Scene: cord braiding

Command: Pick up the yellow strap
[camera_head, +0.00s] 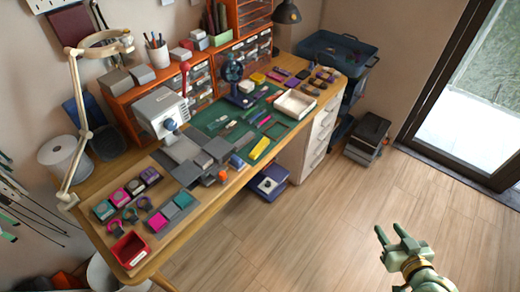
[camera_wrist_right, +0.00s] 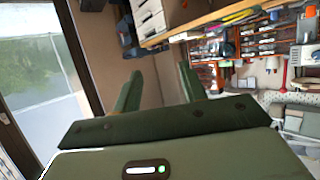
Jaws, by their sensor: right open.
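The yellow strap (camera_head: 260,148) lies on the green cutting mat (camera_head: 222,146), near the front edge of the workbench in the head view. I cannot pick it out surely in the wrist view. My right gripper (camera_head: 390,232) is open and empty over the floor, to the lower right of the bench and well apart from the strap. Its two green fingers also show spread apart in the right wrist view (camera_wrist_right: 158,78). My left gripper does not show in the head view.
A white tray (camera_head: 294,104) sits right of the strap. A lamp arm (camera_head: 80,100) rises at the left. White drawers (camera_head: 318,138) stand under the bench.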

